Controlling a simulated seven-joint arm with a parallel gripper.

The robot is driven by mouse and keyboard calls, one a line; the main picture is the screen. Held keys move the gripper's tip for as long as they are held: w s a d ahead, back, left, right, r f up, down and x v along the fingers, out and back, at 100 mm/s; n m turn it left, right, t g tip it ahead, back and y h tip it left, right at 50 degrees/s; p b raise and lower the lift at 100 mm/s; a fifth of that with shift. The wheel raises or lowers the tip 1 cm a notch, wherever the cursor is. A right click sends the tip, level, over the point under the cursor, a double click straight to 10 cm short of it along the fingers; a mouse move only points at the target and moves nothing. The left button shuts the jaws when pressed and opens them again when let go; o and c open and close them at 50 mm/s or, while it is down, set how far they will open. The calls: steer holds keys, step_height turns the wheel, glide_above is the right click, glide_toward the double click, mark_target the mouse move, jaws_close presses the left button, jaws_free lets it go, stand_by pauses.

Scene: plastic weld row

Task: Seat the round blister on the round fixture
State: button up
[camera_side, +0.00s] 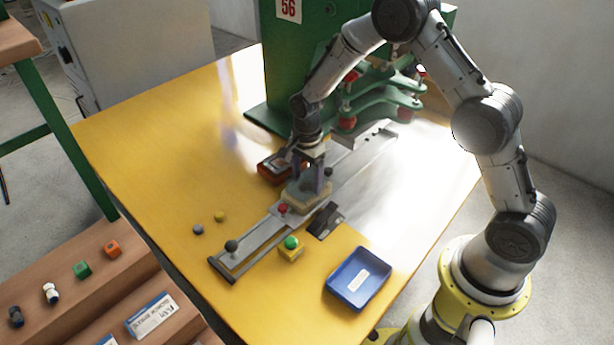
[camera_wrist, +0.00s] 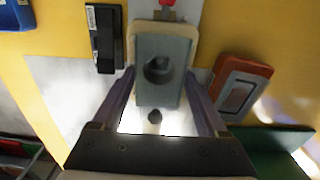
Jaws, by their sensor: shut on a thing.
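The round blister (camera_wrist: 150,96) looks like a grey-green rectangular piece with a dark round pocket in its middle. My gripper (camera_wrist: 160,75) is shut on it, with one finger at each long side. The round fixture (camera_wrist: 152,27) is a pale beige block whose rim shows beyond the blister's far edge and right side. In the side view my gripper (camera_side: 311,180) points down right over the beige fixture (camera_side: 297,200) on the metal rail. The blister is mostly hidden there, and I cannot tell whether it touches the fixture or is fully down in it.
A red knob (camera_side: 283,209) sits by the fixture. A black device (camera_side: 325,220) and a red-orange box (camera_side: 270,169) flank the rail (camera_side: 252,240). A green-button box (camera_side: 291,249) and a blue tray (camera_side: 358,280) stand nearer. The green press (camera_side: 292,70) rises behind. The table's left is mostly clear.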

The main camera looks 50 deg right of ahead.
steer(key=shift+f, duration=0.2)
stand_by(0.3)
steer(key=o, duration=0.9)
steer(key=shift+c, duration=1.1)
step_height(320, 180, up, 7)
